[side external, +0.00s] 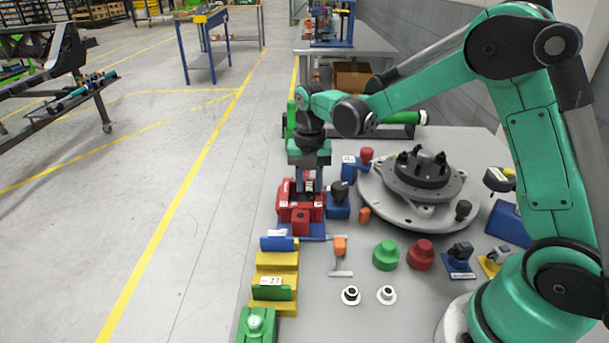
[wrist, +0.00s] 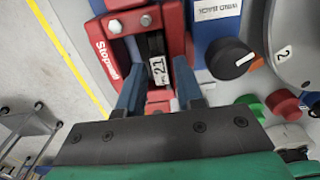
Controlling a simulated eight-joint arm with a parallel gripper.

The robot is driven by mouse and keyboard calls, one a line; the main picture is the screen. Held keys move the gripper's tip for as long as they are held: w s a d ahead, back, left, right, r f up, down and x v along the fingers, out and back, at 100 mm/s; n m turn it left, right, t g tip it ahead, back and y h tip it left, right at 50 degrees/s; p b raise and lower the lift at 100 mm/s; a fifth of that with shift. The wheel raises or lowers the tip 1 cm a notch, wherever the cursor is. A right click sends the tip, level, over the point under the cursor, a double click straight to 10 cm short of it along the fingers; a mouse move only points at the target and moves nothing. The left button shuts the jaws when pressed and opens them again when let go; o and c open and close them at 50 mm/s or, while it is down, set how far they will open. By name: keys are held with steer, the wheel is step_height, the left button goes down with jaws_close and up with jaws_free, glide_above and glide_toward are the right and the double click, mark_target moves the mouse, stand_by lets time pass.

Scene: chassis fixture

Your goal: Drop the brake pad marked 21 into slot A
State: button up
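The brake pad marked 21 (wrist: 158,70) is a dark block with a white label in the wrist view. It sits upright in the opening of a red housing (wrist: 110,28) with red walls on both sides. My gripper (wrist: 159,76) has its two blue fingers apart, one on each side of the pad, with a gap showing at the right finger. In the side view my gripper (side external: 310,184) points down over the red housing (side external: 300,216), and the pad is mostly hidden there. I cannot read a slot A mark.
A yellow stepped rack (side external: 277,262) holds a blue block and a green block marked 27 (side external: 271,292). A blue box with a black knob (side external: 338,205) stands close right of the housing.

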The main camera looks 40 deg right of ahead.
mark_target(309, 186)
jaws_close()
steer(key=shift+r, duration=0.15)
steer(key=shift+r, duration=2.4)
